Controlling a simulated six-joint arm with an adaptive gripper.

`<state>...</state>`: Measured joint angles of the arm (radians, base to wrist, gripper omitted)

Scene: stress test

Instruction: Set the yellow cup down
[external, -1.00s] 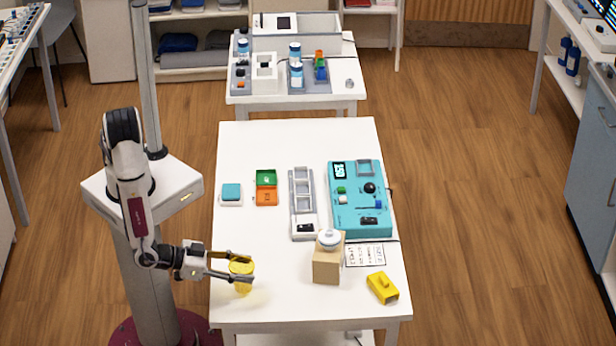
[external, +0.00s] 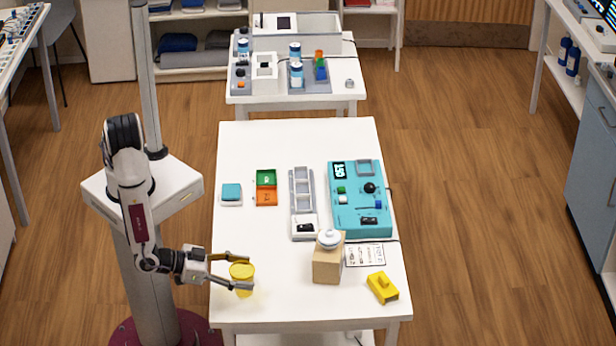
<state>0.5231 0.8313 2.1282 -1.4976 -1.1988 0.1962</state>
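The yellow cup (external: 242,273) stands upright at the near left part of the white table (external: 290,300) and appears to rest on its top. My gripper (external: 249,272) reaches in from the left with its two fingers spread around the cup. The far finger lies behind the rim, with a small gap showing. The near finger crosses in front of the cup's lower part and hides some of it. The gripper looks open; whether the near finger touches the cup cannot be told.
A wooden block (external: 328,265) with a white lidded dish (external: 329,239) on top stands right of the cup. A yellow block-like item (external: 382,288) lies at the near right. A grey rack (external: 302,200), green and orange bins (external: 266,188) and a teal panel (external: 352,215) are farther back.

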